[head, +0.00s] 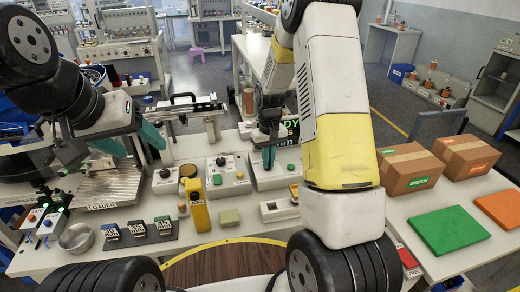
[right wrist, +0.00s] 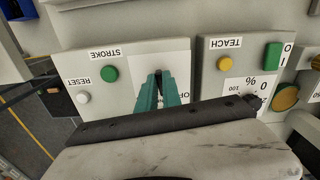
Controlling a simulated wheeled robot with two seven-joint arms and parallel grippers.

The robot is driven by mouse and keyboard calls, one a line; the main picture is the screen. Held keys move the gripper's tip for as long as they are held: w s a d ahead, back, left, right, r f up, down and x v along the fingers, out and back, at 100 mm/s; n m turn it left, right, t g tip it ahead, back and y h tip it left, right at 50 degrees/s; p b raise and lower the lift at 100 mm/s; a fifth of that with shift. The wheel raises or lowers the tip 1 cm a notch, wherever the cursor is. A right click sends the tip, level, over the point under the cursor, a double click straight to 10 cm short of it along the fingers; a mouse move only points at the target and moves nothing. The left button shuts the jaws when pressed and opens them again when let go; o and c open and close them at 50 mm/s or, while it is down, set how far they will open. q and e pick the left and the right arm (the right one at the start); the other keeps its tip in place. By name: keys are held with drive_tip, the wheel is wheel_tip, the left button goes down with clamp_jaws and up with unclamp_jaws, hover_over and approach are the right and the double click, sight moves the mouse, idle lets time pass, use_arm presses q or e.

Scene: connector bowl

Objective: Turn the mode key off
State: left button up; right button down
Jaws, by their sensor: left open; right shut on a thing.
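The mode key (right wrist: 158,73) shows only as a small dark piece between the teal fingertips of my right gripper (right wrist: 160,82) in the right wrist view. It sits on a white label plate (right wrist: 178,62) whose lettering, partly "OF", is mostly covered, so the key's angle cannot be told. The plate is on a grey control box (right wrist: 125,58) with a green STROKE button (right wrist: 108,74) and a white RESET button (right wrist: 83,98). In the head view my right gripper (head: 269,157) is down at this box (head: 270,182). My left gripper (head: 131,142) is open and empty above the table's left side.
A TEACH box (right wrist: 215,85) stands beside the key's box. Cardboard boxes (head: 408,168) and a green panel (head: 446,229) are at the right.

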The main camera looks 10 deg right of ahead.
drive_tip(key=n, duration=0.4)
drive_tip(key=shift+d, duration=0.15)
drive_tip(key=shift+w+n, duration=0.1)
drive_tip(key=shift+n, duration=1.5)
drive_tip(key=c, duration=1.5)
unclamp_jaws()
drive_tip(key=shift+r, duration=3.95)
